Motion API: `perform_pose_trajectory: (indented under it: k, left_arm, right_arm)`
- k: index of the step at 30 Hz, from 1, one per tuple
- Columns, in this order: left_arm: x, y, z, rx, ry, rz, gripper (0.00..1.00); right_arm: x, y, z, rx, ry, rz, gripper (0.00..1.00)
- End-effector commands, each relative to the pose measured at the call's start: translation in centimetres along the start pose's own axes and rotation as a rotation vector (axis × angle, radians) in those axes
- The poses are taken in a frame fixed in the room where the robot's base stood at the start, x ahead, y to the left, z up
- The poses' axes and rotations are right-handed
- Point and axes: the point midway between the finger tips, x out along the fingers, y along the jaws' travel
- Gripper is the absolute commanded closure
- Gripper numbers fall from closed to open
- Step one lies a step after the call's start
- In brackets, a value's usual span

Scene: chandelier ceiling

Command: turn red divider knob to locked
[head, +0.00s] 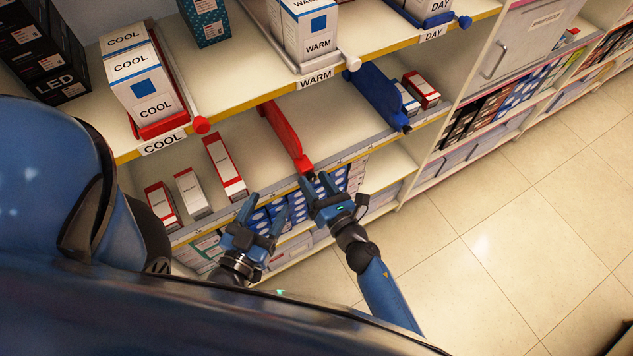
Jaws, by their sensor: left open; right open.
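The red divider (283,132) stands on the middle shelf and runs from back to front. Its front end (304,164) is at the shelf edge, with a small dark knob (311,176) there. My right gripper (319,184) is open, its fingertips right at this knob. I cannot tell whether they touch it, and the knob's turn position is too small to read. My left gripper (266,210) is open and empty, lower and to the left, in front of the shelf edge below the red-and-white boxes.
A blue divider (375,95) stands to the right on the same shelf. Red-and-white boxes (225,166) stand left of the red divider. The upper shelf holds COOL boxes (142,85) and WARM boxes (309,30). Blue-and-white goods fill the shelf below. The tiled floor (500,240) at right is clear.

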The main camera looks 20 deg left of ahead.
Motion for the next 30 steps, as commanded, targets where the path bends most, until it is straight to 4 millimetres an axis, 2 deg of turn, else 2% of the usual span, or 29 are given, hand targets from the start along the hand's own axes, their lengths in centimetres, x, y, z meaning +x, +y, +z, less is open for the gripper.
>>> perform_pose_trajectory:
  k: [5, 6, 16, 23, 30]
  left_arm:
    - [0.00, 0.00, 0.00, 0.000, 0.000, 0.000, 0.36]
    - [0.00, 0.00, 0.00, 0.000, 0.000, 0.000, 0.36]
    - [0.00, 0.00, 0.00, 0.000, 0.000, 0.000, 0.36]
    - [0.00, 0.00, -0.03, 0.000, 0.000, 0.000, 0.36]
    - [0.00, 0.00, -0.21, 0.000, 0.000, 0.000, 0.36]
  right_arm:
    - [-0.01, 0.00, -0.01, 0.000, 0.000, 0.000, 0.47]
    - [-0.01, 0.01, -0.01, 0.000, 0.000, 0.000, 0.50]
    - [-0.03, 0.00, -0.01, 0.000, 0.000, 0.000, 1.00]
    - [-0.04, 0.00, 0.00, 0.013, 0.000, 0.000, 1.00]
    - [-0.03, -0.03, 0.04, 0.100, 0.000, -0.001, 1.00]
